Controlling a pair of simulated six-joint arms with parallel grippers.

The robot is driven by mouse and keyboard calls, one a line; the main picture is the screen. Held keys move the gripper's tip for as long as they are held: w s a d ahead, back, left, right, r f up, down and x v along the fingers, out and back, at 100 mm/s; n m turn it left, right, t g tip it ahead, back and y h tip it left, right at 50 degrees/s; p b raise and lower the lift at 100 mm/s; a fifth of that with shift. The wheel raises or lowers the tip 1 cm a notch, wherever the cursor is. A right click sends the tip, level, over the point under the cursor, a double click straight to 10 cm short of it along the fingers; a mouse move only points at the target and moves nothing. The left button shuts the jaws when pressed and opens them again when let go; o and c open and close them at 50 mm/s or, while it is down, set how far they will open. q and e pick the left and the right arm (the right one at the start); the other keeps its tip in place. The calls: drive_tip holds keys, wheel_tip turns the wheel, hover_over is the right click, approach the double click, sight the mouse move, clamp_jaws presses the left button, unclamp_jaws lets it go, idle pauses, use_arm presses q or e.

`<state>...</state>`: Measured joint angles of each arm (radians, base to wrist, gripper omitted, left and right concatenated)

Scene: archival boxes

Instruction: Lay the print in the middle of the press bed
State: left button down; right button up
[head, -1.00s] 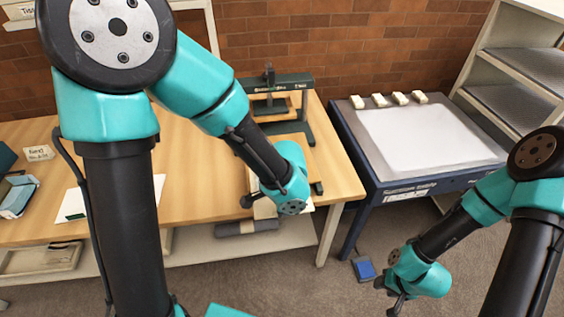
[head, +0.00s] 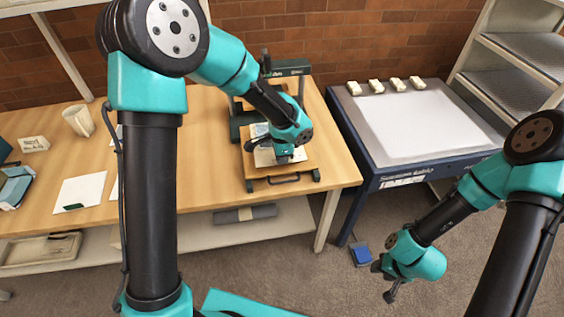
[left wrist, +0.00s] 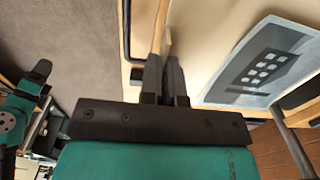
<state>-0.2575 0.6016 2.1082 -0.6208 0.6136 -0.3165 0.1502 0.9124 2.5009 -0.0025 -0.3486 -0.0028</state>
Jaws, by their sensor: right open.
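The press (head: 240,125) has a dark green frame and a wooden bed (head: 298,176) with a dark front handle, on the table. The print (left wrist: 270,65), grey-blue with pale squares, lies on a cream board (left wrist: 205,35). In the head view the print (head: 261,131) and cream board (head: 264,158) are over the bed, partly hidden by my left gripper (head: 283,158). In the wrist view my left fingers (left wrist: 164,70) are close together around a thin pale edge, seemingly of the board. I cannot tell whether the board touches the bed. My right gripper (head: 382,283) is open and empty above the floor.
A suction table (head: 425,125) with several pale blocks (head: 376,86) stands right. A white sheet (head: 80,190), a cup (head: 78,120) and a small sign (head: 34,144) are on the wooden table at left. A grey roll (head: 244,214) lies on the lower shelf.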

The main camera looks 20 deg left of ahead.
use_arm(q)
drive_tip(key=shift+w+a, duration=0.15)
drive_tip(key=shift+w, duration=0.35)
drive_tip(key=shift+s+f, duration=0.1)
drive_tip(key=shift+f, duration=1.65)
drive_tip(key=shift+f, duration=0.15)
drive_tip(key=c, duration=1.3)
unclamp_jaws()
drive_tip(key=shift+c, duration=0.2)
wheel_tip(320, 180, up, 12)
